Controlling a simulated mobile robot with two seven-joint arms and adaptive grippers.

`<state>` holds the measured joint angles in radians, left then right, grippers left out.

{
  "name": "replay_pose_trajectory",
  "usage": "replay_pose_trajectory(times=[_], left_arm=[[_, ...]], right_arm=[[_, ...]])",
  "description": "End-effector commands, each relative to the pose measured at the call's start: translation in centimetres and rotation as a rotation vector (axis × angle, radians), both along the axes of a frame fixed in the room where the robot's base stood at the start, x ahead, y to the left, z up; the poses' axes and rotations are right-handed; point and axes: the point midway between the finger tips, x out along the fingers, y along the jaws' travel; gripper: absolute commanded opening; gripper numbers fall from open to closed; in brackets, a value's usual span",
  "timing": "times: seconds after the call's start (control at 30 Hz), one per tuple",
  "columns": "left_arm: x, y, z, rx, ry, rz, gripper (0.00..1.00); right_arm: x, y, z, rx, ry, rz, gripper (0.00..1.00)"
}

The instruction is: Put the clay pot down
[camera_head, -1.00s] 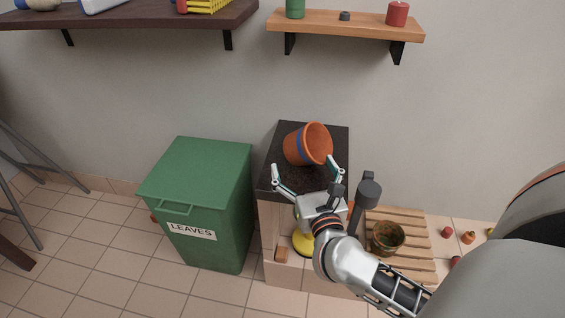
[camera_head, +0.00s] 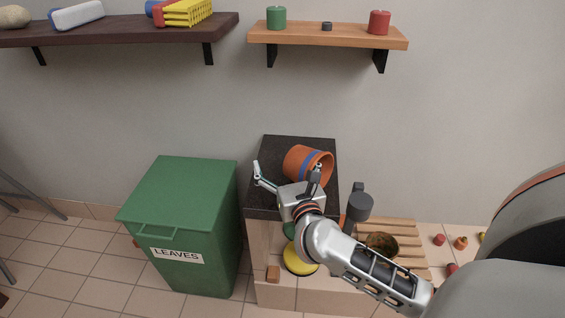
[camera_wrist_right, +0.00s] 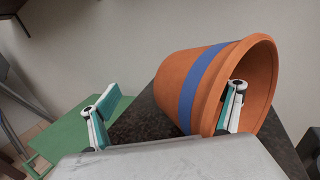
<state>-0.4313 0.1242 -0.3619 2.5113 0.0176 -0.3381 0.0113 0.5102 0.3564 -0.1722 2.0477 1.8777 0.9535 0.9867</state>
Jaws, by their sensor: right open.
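The orange clay pot (camera_head: 300,159) with a blue band lies tipped on the dark counter top (camera_head: 269,150), its mouth turned to the right. In the right wrist view the pot (camera_wrist_right: 172,86) shows large, its mouth facing right. My right gripper (camera_head: 287,170) is open at the near side of the pot. In the right wrist view one finger of the right gripper (camera_wrist_right: 165,115) stands left of the pot, apart from it. The other overlaps the pot's mouth; I cannot tell whether it touches. My left gripper is not in view.
A green bin (camera_head: 190,185) marked LEAVES stands left of the counter. A brown pot (camera_head: 381,243) sits on a slatted wooden pallet (camera_head: 405,228) to the right. A wooden shelf (camera_head: 345,38) and a dark shelf (camera_head: 120,30) hang above.

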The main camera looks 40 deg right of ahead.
Motion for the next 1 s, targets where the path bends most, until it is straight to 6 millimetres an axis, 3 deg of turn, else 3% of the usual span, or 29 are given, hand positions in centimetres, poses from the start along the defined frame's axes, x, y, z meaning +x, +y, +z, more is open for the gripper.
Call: replay_pose_trajectory(times=[0.1,0.4,0.77,0.87,1.0], left_arm=[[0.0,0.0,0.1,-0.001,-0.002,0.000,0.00],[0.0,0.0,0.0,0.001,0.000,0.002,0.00],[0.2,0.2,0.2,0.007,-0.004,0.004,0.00],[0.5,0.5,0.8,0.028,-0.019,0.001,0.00],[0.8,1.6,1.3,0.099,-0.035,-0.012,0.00]], right_arm=[[0.0,0.0,0.1,0.000,-0.001,0.000,0.90],[0.0,0.0,0.1,0.000,-0.001,0.000,0.12],[0.0,0.0,0.6,-0.001,-0.004,0.001,0.08],[0.1,0.1,2.1,-0.002,-0.010,0.001,0.08],[0.1,0.0,5.6,-0.001,-0.022,0.001,0.08]])
